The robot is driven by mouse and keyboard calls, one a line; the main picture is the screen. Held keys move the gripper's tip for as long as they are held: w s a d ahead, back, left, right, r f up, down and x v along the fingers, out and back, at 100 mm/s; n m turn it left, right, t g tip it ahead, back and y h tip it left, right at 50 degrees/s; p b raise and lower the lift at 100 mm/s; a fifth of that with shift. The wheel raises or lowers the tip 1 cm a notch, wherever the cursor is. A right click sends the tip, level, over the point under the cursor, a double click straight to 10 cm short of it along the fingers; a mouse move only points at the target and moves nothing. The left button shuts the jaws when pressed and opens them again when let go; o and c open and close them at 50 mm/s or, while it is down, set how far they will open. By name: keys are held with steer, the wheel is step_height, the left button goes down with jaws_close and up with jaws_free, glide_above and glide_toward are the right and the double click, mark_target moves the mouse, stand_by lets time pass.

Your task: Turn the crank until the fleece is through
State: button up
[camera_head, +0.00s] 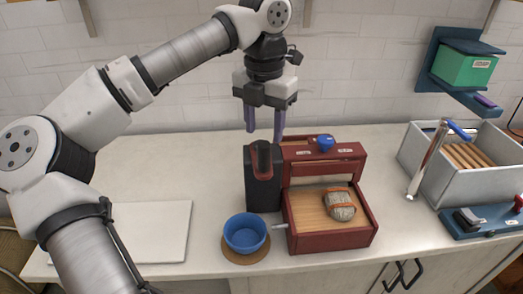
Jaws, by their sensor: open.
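My gripper (265,127) hangs open and empty, fingers down, above and behind the black block. I cannot tell whether this is the fleece.
A dark block (263,180) stands left of the red machine. A blue bowl (245,233) sits on a brown round mat (246,257). A green soap box (464,67) is on a wall shelf. A blue-based device (480,221) lies front right. The counter's back left is clear.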

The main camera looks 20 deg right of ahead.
mark_target(264, 144)
step_height(264, 144, down, 7)
steer(key=shift+f+p, duration=0.2)
steer(key=shift+p, duration=0.45)
jaws_close()
